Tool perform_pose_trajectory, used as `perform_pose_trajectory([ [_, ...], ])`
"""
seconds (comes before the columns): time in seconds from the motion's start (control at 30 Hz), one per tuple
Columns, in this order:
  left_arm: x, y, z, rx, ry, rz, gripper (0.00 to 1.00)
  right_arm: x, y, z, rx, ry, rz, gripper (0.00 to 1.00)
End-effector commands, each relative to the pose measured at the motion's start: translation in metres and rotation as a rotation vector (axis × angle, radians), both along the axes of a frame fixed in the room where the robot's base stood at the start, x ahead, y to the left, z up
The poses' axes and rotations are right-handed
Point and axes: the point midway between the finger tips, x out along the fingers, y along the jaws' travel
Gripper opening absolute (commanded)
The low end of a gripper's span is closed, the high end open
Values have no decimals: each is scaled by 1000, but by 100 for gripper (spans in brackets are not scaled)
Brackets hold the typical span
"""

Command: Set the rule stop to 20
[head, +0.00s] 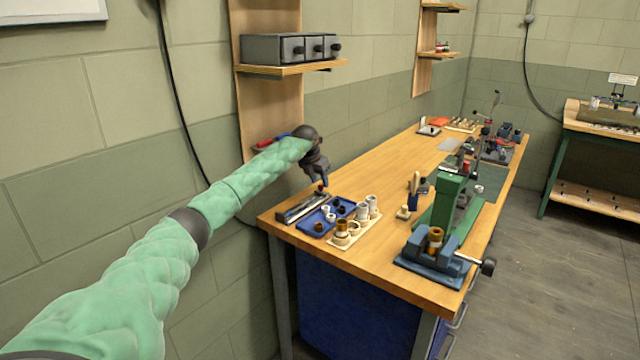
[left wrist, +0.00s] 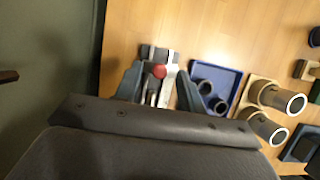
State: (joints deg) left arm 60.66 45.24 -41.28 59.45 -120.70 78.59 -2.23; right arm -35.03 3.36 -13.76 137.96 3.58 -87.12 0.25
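The rule (head: 303,208) is a grey metal bar lying on the near left end of the wooden bench. Its stop has a red knob (left wrist: 160,71), seen from above in the left wrist view; the scale's numbers are too small to read. My left gripper (head: 321,184) points down over the rule. In the left wrist view its two fingers (left wrist: 159,88) are spread apart, with the red knob showing between and slightly beyond them. I cannot tell whether either finger touches the stop. My right gripper is in neither view.
A blue tray (head: 312,228) with small cylinders lies beside the rule, and a light block (head: 368,227) with upright tubes stands next to it. A green press (head: 446,200) and a blue vise (head: 432,267) stand further right. A shelf (head: 290,69) hangs above.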

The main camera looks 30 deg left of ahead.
Motion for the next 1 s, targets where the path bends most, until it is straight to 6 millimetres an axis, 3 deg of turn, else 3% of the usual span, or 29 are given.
perform_pose_trajectory([
  [0.4, -21, 2, 52, 1, -1, 0, 40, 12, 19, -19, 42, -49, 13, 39],
  [1.0, -23, 1, 58, -1, 0, 1, 40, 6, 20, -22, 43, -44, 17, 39],
])
